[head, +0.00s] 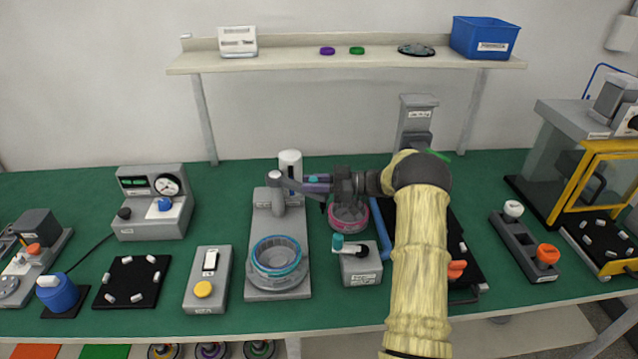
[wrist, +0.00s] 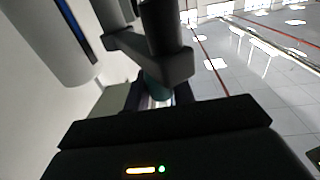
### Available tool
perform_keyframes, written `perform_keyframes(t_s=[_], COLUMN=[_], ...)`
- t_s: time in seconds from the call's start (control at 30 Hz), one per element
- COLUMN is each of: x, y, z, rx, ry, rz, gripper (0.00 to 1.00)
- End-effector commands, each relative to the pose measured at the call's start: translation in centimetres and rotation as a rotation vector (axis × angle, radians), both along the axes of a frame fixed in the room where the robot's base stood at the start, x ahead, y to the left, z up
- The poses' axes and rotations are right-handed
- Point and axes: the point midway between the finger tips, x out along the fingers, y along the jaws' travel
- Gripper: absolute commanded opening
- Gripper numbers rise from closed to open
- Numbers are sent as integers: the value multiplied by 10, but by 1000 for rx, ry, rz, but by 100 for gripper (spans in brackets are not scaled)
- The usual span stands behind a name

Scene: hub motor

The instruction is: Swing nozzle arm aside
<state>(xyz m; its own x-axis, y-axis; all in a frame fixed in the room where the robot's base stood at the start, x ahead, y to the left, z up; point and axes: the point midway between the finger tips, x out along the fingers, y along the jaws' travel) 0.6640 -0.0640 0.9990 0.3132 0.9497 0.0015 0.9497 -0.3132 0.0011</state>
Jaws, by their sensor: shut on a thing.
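The nozzle arm (head: 296,185) is a grey bar on a post at the back of a grey dispensing station (head: 262,222). It points right, away from the teal-rimmed ring (head: 276,256) on the station's round front seat. My gripper (head: 319,183) is shut on the nozzle arm's free end, right of the post. In the wrist view the grey nozzle arm (wrist: 122,42) ends in a dark upright cylinder (wrist: 164,35). Its teal lower part (wrist: 157,84) sits between my fingers (wrist: 160,95). The fingertips are partly hidden.
A white cylinder (head: 290,164) stands behind the post. A control box with a yellow button (head: 207,280) stands left of the station.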

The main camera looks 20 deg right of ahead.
Motion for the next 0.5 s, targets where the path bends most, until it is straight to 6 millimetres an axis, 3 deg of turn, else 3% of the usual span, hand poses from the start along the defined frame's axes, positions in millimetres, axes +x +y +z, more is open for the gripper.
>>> perform_keyframes(t_s=[0.33,0.37,0.43,0.5], x=[2,1,1,1], y=[-3,-3,-4,-4], z=[2,2,1,1], rx=[-3,-3,-2,-2], ry=[-4,-4,-3,-3], rz=[-8,-9,-9,-8], gripper=[0,28,42,45])
